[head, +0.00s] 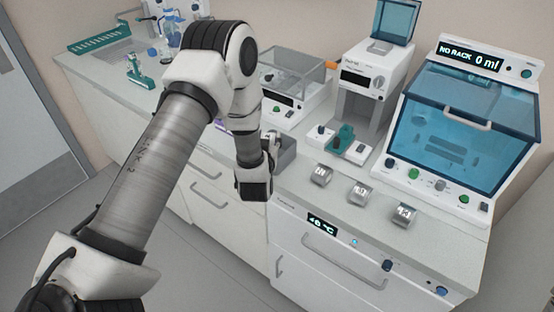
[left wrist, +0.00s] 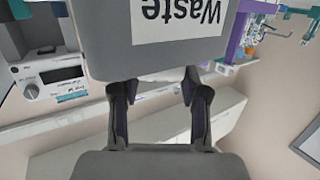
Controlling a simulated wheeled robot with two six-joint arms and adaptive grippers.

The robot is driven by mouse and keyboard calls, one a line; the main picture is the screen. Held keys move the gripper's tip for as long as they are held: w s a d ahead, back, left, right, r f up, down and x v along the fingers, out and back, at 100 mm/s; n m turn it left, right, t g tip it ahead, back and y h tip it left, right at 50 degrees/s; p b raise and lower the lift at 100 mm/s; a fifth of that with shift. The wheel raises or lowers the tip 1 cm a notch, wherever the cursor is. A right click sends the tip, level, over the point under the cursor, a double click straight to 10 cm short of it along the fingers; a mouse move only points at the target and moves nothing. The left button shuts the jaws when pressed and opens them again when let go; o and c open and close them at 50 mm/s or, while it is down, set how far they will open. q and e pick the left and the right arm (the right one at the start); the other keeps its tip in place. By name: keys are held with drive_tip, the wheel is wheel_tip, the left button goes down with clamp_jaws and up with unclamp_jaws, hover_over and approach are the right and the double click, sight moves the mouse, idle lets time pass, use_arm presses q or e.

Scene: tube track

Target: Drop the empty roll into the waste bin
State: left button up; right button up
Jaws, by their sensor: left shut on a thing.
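The grey waste bin (head: 288,155) stands on the counter at the centre of the head view, partly behind my left arm. In the left wrist view the bin (left wrist: 105,45) is close and upside down, with its "Waste" label facing the camera. My left gripper (head: 271,141) is at the bin, its fingertips at the rim in the left wrist view (left wrist: 157,88). My right gripper is not in view.
Several grey metal blocks (head: 361,191) stand along the counter's front edge. A device with a teal part (head: 344,139) and a blue-windowed cabinet (head: 465,125) stand right of the bin. A clear-lidded machine (head: 296,80) is behind it. Teal racks (head: 100,42) lie far left.

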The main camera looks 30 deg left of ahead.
use_arm(q)
drive_tip(key=shift+a+f, duration=0.15)
drive_tip(key=shift+f, duration=0.15)
drive_tip(key=o, duration=0.9)
drive_tip(key=v, duration=1.2)
drive_tip(key=shift+f, duration=0.1)
